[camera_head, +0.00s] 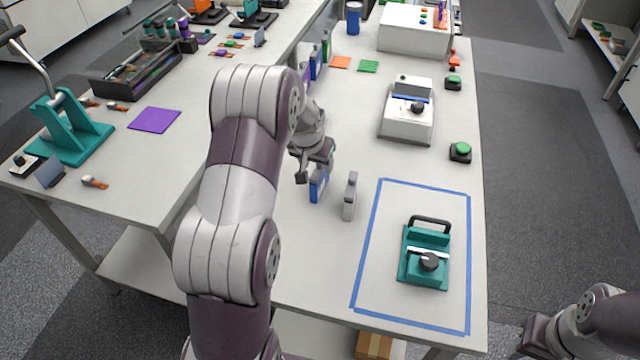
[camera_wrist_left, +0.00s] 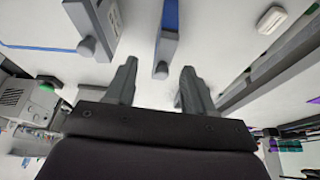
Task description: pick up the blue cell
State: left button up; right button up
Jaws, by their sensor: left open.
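The blue cell (camera_head: 319,187) stands upright on the table, a narrow block with a grey edge. My left gripper (camera_head: 315,168) is right by its upper part, open. In the left wrist view the blue cell (camera_wrist_left: 167,42) lies ahead of the gap between the two open fingers (camera_wrist_left: 157,85), with nothing between them. A grey cell (camera_head: 350,196) stands just to the right of the blue one; it also shows in the left wrist view (camera_wrist_left: 97,30). My right gripper (camera_head: 535,337) is at the lower right, off the table; its jaws are unclear.
A teal fixture with a black handle (camera_head: 427,255) sits inside a blue tape outline (camera_head: 372,240) at the right. A white device (camera_head: 407,118) and green buttons (camera_head: 460,151) stand farther back. Several upright coloured cells (camera_head: 318,62) stand behind my left arm. Table front centre is clear.

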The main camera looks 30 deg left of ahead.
aim_at(318, 170)
pick_arm(q)
jog(key=x, duration=0.2)
jog(key=p+x, duration=0.1)
jog(key=x, duration=0.2)
jog(key=p+x, duration=0.1)
jog(key=x, duration=0.2)
jog(key=shift+w+a, duration=0.15)
jog(key=shift+a, duration=0.15)
jog(key=shift+w+a+f, duration=0.1)
jog(key=shift+w+f, duration=0.1)
jog(key=shift+f, duration=0.2)
jog(key=shift+s+r, duration=0.1)
jog(key=c, duration=0.9)
grip_shut()
notch_tip(318, 170, up, 10)
jog(key=shift+f+b, duration=0.1)
jog(key=shift+b, duration=0.8)
